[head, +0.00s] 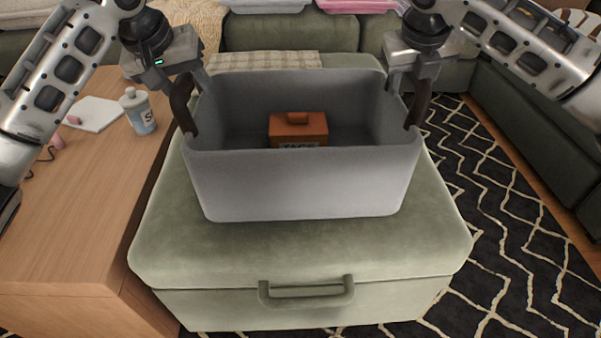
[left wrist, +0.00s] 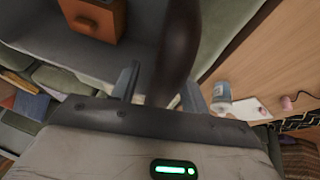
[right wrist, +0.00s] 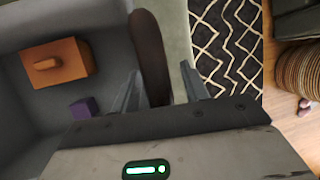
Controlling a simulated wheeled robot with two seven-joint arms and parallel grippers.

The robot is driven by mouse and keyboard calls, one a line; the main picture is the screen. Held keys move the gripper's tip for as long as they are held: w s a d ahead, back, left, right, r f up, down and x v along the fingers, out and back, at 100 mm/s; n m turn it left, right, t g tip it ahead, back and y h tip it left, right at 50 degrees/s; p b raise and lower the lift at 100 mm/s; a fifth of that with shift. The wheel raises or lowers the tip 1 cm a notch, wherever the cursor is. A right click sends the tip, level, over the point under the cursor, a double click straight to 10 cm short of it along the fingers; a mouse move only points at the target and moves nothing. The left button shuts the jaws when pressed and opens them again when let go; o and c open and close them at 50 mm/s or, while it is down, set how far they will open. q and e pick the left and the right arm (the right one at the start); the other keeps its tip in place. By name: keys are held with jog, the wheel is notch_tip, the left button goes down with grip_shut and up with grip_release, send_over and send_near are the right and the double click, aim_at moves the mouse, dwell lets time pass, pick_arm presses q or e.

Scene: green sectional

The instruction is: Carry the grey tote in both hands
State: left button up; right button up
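The grey tote (head: 305,185) rests upright on the green ottoman, with a dark handle at each side. An orange-brown box (head: 298,128) lies inside it; the right wrist view also shows a small purple block (right wrist: 84,108) in it. My left gripper (head: 195,84) is at the left handle (head: 183,104); in the left wrist view its fingers (left wrist: 160,88) stand apart with the handle between them. My right gripper (head: 408,76) is at the right handle (head: 419,103); in the right wrist view its fingers (right wrist: 163,90) also stand apart on either side of the handle.
The green ottoman (head: 300,255) has a front handle (head: 306,293). A wooden table (head: 75,215) at left holds a white-and-blue bottle (head: 138,112) and a white pad (head: 95,114). A patterned dark rug (head: 510,230) lies at right. Green sofa sections stand behind and at far right.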

jog(key=shift+r, duration=0.15)
pick_arm(q)
jog(key=v, duration=1.2)
pick_arm(e)
jog(key=v, duration=1.2)
pick_arm(q)
jog(key=shift+s, duration=0.1)
pick_arm(e)
jog(key=shift+s, duration=0.1)
